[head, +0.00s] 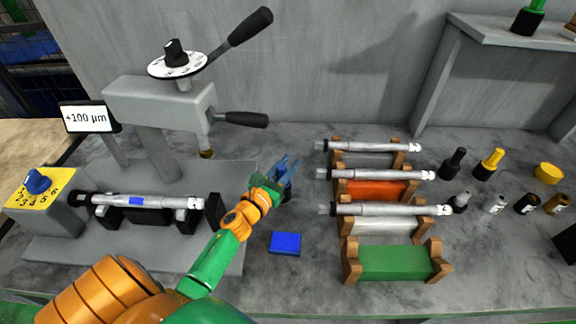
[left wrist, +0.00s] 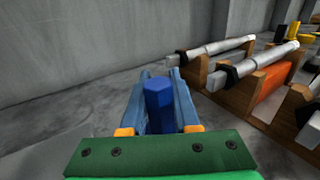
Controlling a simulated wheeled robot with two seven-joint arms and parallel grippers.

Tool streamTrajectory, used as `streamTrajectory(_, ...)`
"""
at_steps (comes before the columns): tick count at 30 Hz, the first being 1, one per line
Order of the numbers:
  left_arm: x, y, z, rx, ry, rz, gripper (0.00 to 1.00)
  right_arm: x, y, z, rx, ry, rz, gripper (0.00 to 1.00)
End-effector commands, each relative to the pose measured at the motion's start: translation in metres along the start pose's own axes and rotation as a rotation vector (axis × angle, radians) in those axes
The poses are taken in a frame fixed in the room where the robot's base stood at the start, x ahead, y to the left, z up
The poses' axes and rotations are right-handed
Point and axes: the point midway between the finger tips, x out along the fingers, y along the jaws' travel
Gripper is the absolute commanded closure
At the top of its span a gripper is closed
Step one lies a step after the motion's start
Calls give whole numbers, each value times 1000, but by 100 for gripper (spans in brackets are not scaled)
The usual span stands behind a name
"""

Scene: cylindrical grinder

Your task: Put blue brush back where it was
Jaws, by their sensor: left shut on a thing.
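My left gripper (head: 284,168) is shut on the blue brush (left wrist: 158,100). In the left wrist view the brush's blue handle stands upright between the two blue fingers. In the head view the fingers mostly hide the brush; a dark part (head: 287,189) shows just below them. The gripper is over the grey bench, between the grinder and the shaft racks. A flat blue block (head: 285,243) lies on the bench, nearer the front than the gripper. My right gripper is not in view.
The grinder (head: 160,105) stands left, with a shaft (head: 170,203) marked blue. Wooden racks (head: 385,225) with three shafts stand right; the green front rack (head: 398,263) is empty. Black (head: 455,162) and yellow (head: 490,163) brushes and several small pots stand further right.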

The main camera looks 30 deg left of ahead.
Motion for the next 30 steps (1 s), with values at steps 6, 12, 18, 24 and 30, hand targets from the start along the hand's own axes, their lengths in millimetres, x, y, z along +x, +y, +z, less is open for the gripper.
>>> streamTrajectory(6,0,0,-7,2,0,0,100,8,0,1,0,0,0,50)
streamTrajectory(12,0,0,-10,2,1,0,60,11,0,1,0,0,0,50)
streamTrajectory(18,0,0,-9,1,1,0,41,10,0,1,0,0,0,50)
streamTrajectory(24,0,0,-5,1,1,0,41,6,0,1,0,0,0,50)
streamTrajectory(30,-29,0,-2,1,4,0,41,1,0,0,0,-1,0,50)
